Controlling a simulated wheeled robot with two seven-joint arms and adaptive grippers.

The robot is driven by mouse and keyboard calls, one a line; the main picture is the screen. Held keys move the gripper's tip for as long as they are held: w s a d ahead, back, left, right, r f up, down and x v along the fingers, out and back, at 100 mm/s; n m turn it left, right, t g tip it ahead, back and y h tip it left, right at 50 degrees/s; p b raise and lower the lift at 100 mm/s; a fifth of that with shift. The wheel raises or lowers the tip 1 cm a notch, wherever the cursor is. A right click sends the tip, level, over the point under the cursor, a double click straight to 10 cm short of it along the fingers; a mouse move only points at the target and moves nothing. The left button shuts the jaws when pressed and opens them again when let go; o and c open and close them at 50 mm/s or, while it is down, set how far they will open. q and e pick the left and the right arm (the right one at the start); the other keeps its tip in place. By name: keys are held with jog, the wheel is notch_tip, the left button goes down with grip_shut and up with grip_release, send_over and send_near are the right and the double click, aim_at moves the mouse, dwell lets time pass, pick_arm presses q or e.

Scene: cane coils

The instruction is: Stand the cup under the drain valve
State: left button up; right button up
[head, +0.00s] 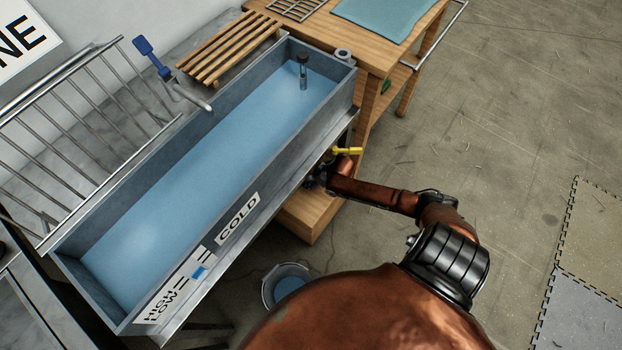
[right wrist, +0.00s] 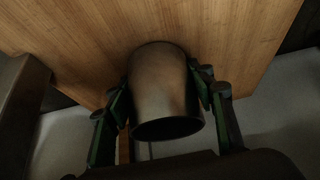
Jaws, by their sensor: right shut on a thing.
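The cup (right wrist: 163,85) is a dull metal cylinder in the right wrist view, with its dark round rim facing the camera. My right gripper (right wrist: 164,90) is shut on it, with a green-padded finger on either side. A wooden surface fills the view behind the cup; I cannot tell whether they touch. In the head view my right gripper (head: 318,177) is low beside the trough's right end, mostly in shadow, and the cup cannot be made out. The yellow lever (head: 347,151), apparently the drain valve's handle, is just above it; the valve body is hidden. My left gripper is not in view.
The long metal trough (head: 190,232) holds blue water and bears COLD and HIGH/LOW labels. A bucket (head: 268,290) stands on the floor below it. A wooden table (head: 372,52) with a blue cloth adjoins the trough's far end. Open floor lies right.

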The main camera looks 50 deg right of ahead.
dwell(0.3)
jog(key=o, duration=0.7)
jog(key=shift+f, duration=0.15)
jog(key=o, duration=0.5)
